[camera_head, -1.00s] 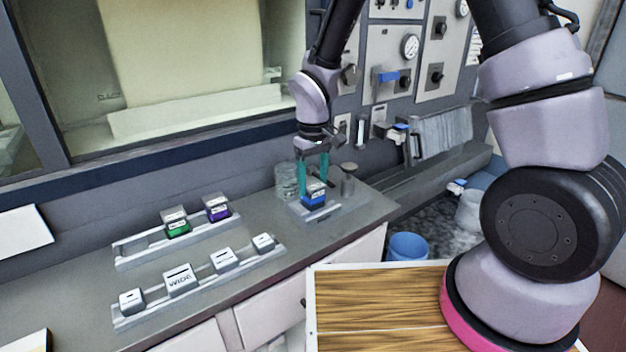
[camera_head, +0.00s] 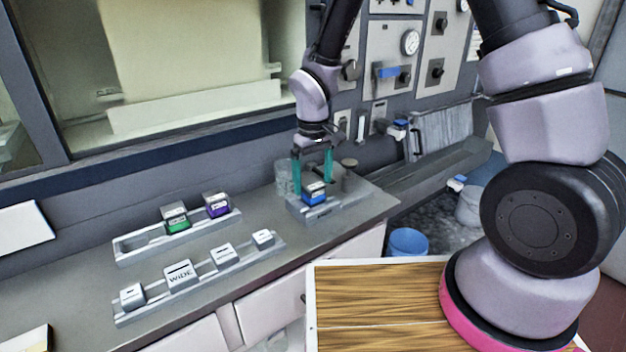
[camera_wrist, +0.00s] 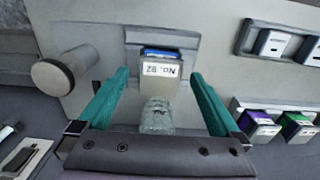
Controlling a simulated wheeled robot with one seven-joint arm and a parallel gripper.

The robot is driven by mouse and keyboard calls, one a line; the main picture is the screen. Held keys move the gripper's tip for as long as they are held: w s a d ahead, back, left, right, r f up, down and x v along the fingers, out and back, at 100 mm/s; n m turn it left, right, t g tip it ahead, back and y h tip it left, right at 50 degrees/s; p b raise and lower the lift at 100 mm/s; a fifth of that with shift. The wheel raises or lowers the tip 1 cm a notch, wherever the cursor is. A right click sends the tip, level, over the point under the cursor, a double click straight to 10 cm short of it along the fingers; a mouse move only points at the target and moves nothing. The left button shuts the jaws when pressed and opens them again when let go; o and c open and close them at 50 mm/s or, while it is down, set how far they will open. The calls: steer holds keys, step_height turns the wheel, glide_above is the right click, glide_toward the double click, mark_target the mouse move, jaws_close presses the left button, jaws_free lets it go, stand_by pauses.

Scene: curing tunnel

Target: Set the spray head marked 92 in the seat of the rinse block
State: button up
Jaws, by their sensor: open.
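The spray head marked 92 (camera_head: 314,193) is a grey block with a blue band. It sits on the rinse block (camera_head: 309,211) near the counter's right end; I cannot tell if it is fully down in the seat. In the wrist view the spray head (camera_wrist: 160,72) shows its white label "No. 92", upside down, above a grey plate (camera_wrist: 205,75). My gripper (camera_head: 313,172) is open above and behind it. In the wrist view the teal fingers of my gripper (camera_wrist: 158,78) stand wide on either side, apart from the spray head.
A rack (camera_head: 137,256) to the left holds a green-banded head (camera_head: 176,218) and a purple-banded head (camera_head: 216,205). A front rack (camera_head: 207,275) holds several pale blocks. A clear jar (camera_head: 283,180) and a round knob (camera_wrist: 56,76) stand close to the rinse block.

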steer(key=d+r+m+t, duration=0.1)
steer(key=d+r, duration=0.2)
steer(key=r, duration=0.6)
steer(key=d+r+m, duration=0.1)
steer(key=d+r, duration=0.2)
steer(key=r, duration=0.6)
steer(key=s+d+r+m+t+y, duration=0.1)
steer(key=s+d+r+m+t, duration=0.2)
steer(key=s+d+r, duration=0.3)
steer(key=s+d+r+m+t+y, duration=0.1)
steer(key=s+d+r+m+t, duration=0.2)
steer(key=s+d+r+m, duration=0.3)
steer(key=d+r, duration=0.2)
steer(key=d, duration=0.2)
steer(key=shift+d+r, duration=0.3)
steer(key=shift+d, duration=0.05)
